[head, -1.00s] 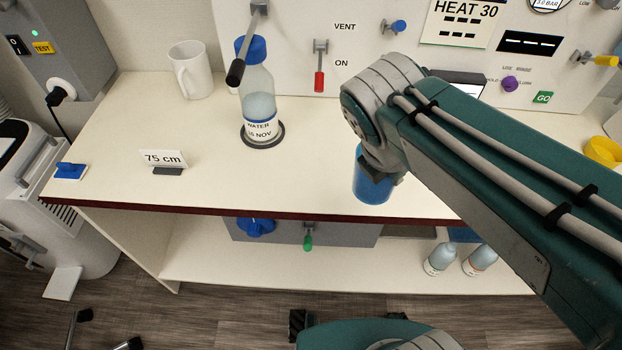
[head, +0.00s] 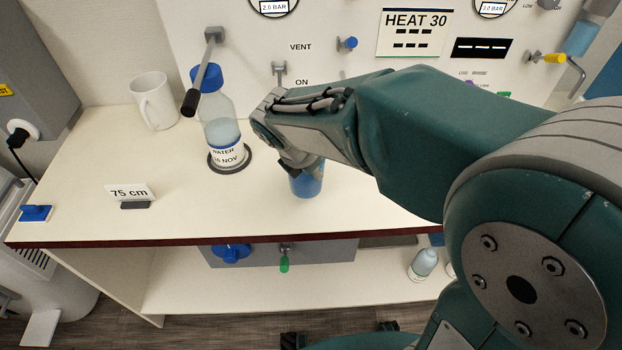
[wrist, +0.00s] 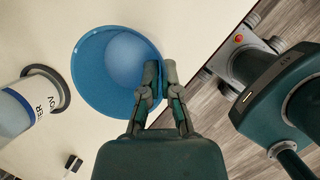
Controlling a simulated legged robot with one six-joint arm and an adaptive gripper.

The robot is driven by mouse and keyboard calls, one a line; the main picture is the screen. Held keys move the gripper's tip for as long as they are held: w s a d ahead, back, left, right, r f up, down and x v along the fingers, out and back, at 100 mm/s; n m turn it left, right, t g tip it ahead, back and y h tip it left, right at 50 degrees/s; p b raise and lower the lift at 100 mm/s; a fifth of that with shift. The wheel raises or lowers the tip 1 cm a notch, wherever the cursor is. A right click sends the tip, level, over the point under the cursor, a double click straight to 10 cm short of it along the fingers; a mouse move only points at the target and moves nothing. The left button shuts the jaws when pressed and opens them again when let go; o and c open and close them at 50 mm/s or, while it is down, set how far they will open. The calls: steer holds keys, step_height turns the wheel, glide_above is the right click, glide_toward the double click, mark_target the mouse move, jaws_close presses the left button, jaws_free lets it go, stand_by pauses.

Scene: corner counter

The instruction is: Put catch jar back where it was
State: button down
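The catch jar, a blue open-topped cup (head: 306,184), is at the middle of the counter, right of the water bottle. In the wrist view its round mouth (wrist: 95,85) faces the camera. My gripper (wrist: 159,75) is at the right side of its rim, with the fingers closed on the jar wall. Whether the jar's base touches the counter is hard to tell.
The water bottle (head: 222,128) with a blue cap stands in a dark ring (head: 232,168), under a black-handled lever (head: 197,85). A white mug (head: 156,102) and a 75 cm sign (head: 131,193) are further left.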

mark_target(308, 183)
steer(key=shift+w+a+f, duration=0.3)
steer(key=shift+a+f, duration=0.1)
steer(key=shift+f, duration=0.1)
steer(key=f, duration=0.1)
steer(key=a+f, duration=0.1)
steer(key=f, duration=0.1)
steer(key=shift+d, duration=0.4)
steer(key=c, duration=1.3)
jaws_free()
steer(key=shift+f, duration=0.15)
steer(key=o, duration=0.5)
steer(key=shift+a, duration=0.15)
steer(key=shift+a, duration=0.1)
